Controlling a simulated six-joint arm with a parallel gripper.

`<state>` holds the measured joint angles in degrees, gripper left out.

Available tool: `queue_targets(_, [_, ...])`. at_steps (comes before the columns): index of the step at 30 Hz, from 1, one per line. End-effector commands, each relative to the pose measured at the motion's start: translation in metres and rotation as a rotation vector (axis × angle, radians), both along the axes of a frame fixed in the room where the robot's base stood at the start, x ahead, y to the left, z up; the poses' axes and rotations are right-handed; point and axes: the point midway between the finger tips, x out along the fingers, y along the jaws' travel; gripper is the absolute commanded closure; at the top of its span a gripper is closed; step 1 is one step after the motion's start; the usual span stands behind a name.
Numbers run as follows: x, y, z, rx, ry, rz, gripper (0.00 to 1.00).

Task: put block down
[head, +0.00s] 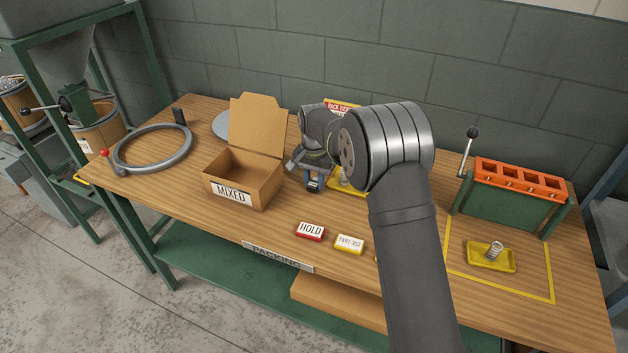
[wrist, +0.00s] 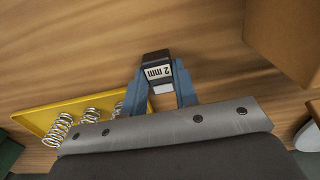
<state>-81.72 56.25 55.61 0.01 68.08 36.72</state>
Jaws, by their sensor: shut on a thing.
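A small dark block (wrist: 155,56) with a white "2 mm" label is between the blue fingers of my gripper (wrist: 160,88) in the wrist view. My gripper is shut on it. In the head view my gripper (head: 311,179) is low over the wooden table (head: 200,222), just right of the open cardboard box, and the block (head: 313,187) shows at its fingertips. I cannot tell whether the block touches the table. My arm hides part of the area behind and right of it.
The "MIXED" box (head: 227,192) stands left of my gripper. A yellow tray (wrist: 40,118) with several springs lies close by on the other side. "HOLD" (head: 310,231) and "PART 352" (head: 349,244) blocks lie in front. An orange-topped rack (head: 520,178) stands right. Bare wood lies before the box.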

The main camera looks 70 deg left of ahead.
Motion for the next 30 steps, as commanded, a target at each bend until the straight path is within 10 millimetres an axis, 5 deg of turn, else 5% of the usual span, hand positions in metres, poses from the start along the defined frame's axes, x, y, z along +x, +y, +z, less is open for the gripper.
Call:
queue_targets(2, [0.0, 0.0, -0.002, 0.0, 0.0, 0.0, 1.0])
queue_targets(3, [0.0, 0.0, -0.003, -0.001, 0.001, 0.0, 0.71])
queue_targets(6, [0.0, 0.0, -0.003, 0.0, 0.0, 0.0, 0.52])
queue_targets(17, [0.0, 0.0, 0.002, 0.0, 0.0, 0.0, 0.51])
queue_targets(30, [0.0, 0.0, 0.086, 0.002, -0.001, 0.0, 0.51])
